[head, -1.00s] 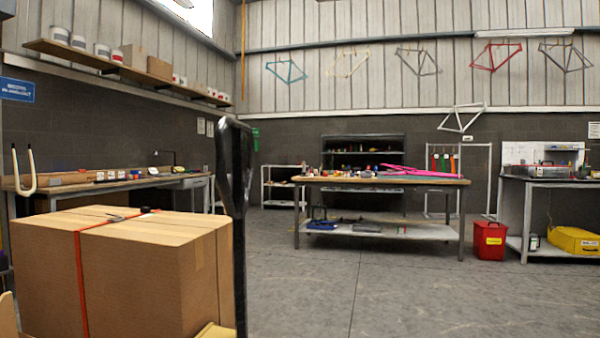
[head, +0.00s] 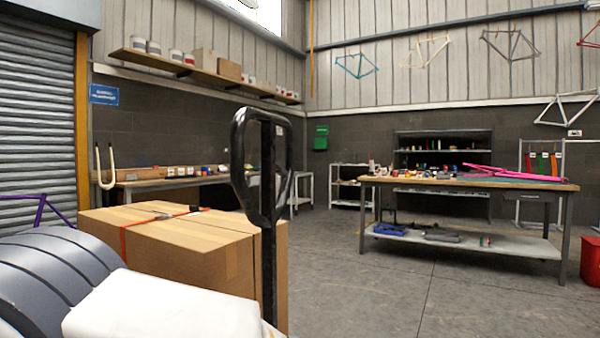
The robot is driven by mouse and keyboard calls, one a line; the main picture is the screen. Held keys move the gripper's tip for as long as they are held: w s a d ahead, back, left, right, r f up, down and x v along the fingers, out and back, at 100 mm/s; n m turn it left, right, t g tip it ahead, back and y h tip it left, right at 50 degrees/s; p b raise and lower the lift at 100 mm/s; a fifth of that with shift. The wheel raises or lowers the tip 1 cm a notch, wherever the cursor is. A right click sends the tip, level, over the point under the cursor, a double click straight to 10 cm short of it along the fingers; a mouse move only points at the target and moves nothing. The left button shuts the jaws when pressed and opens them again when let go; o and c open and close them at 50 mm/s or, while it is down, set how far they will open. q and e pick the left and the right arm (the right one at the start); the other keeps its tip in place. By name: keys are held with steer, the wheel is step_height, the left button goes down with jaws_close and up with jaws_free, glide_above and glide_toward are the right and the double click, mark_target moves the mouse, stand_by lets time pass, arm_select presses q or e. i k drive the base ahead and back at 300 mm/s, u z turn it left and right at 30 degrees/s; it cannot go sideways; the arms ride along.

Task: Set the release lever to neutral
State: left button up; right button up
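A black pallet-truck handle (head: 268,245) stands upright left of centre in the head view, with a closed loop grip (head: 239,165) at its top. No separate release lever can be made out on it; its setting cannot be told. A large cardboard box (head: 190,245) with an orange strap stands just behind the handle. Neither of my gripper tips is in view.
A workbench (head: 470,184) with tools and a pink frame stands at the right. A long bench (head: 160,182) runs along the left wall beyond the box. A red bin (head: 591,260) is at the right edge. Open floor (head: 400,295) lies right of the handle.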

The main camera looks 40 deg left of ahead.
mark_target(279, 170)
steer(key=u, duration=0.4)
steer(key=i, duration=0.9)
steer(key=u, duration=0.55)
